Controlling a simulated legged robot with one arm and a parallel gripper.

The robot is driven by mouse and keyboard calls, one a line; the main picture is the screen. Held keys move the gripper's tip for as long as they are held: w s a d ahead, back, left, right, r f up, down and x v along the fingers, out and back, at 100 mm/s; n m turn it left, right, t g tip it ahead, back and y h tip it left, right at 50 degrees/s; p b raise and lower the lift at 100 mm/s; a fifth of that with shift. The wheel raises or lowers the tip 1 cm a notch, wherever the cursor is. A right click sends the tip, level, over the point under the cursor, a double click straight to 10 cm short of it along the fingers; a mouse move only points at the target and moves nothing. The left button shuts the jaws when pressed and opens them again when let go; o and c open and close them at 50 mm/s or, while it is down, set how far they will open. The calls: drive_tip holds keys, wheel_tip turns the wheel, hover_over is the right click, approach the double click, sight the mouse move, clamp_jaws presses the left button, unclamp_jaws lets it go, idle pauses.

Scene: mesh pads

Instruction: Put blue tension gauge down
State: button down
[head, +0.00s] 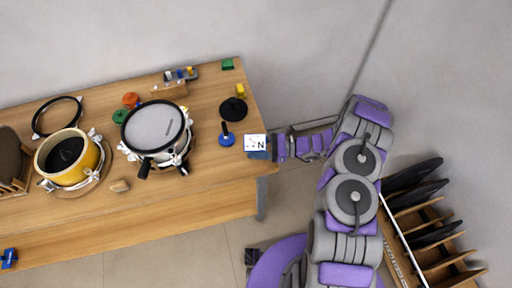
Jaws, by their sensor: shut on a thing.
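My gripper (271,147) reaches in from the right and is shut on the gauge. The finger tips are small and partly hidden by the gauge. From above I cannot tell whether the gauge touches the table top or hangs just over it.
On the wooden table (205,190), a blue round piece with a black handle (227,140) stands just left of the gauge. A black disc (233,108), white-headed drum (155,127) and yellow drum (68,160) lie farther left. A slotted rack (440,235) stands at right.

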drive_tip(key=shift+f, duration=0.15)
drive_tip(key=shift+c, duration=2.1)
unclamp_jaws()
